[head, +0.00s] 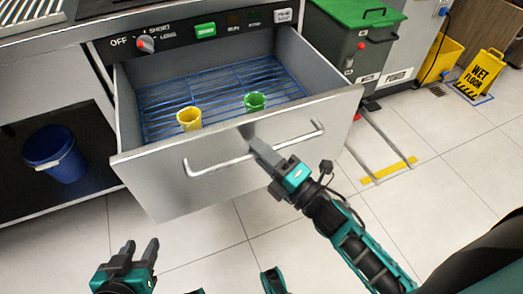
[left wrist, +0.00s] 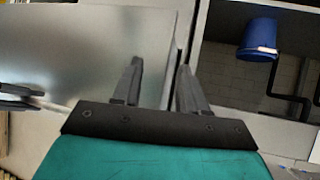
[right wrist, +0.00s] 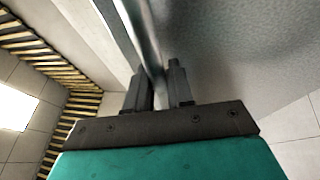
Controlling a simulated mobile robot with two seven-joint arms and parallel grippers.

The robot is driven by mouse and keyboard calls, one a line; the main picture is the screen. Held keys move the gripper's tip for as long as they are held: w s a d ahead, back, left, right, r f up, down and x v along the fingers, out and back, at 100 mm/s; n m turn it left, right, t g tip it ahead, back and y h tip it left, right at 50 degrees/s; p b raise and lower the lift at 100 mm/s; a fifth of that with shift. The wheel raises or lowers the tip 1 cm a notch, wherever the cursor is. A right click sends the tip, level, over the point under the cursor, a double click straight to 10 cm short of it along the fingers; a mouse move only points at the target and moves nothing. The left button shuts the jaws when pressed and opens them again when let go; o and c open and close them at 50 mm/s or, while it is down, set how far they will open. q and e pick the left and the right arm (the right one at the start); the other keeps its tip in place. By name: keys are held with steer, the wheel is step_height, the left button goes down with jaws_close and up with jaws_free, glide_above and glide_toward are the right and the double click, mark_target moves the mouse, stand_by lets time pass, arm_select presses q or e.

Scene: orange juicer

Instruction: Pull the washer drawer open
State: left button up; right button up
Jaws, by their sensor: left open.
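The washer drawer (head: 240,135) is pulled out under the counter, its blue wire rack (head: 225,88) and inside in view. Its bar handle (head: 215,167) runs across the grey front. My right gripper (head: 262,152) is at the middle of the handle. In the right wrist view the handle (right wrist: 147,35) runs between the close-set fingers (right wrist: 159,82), which are shut on it. My left gripper (head: 139,250) is open and empty, low in front of the drawer and apart from it. The left wrist view shows its spread fingers (left wrist: 160,80) and the drawer front (left wrist: 85,50).
A yellow cup (head: 189,119) and a green cup (head: 254,102) stand on the rack. A blue bucket (head: 55,153) stands on the open shelf at left. A green-lidded bin (head: 350,50) stands at right, near a wet floor sign (head: 482,73).

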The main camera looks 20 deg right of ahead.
steer(key=shift+o, duration=1.6)
steer(key=v, duration=1.3)
steer(key=shift+p, duration=0.3)
steer(key=shift+w, duration=0.2)
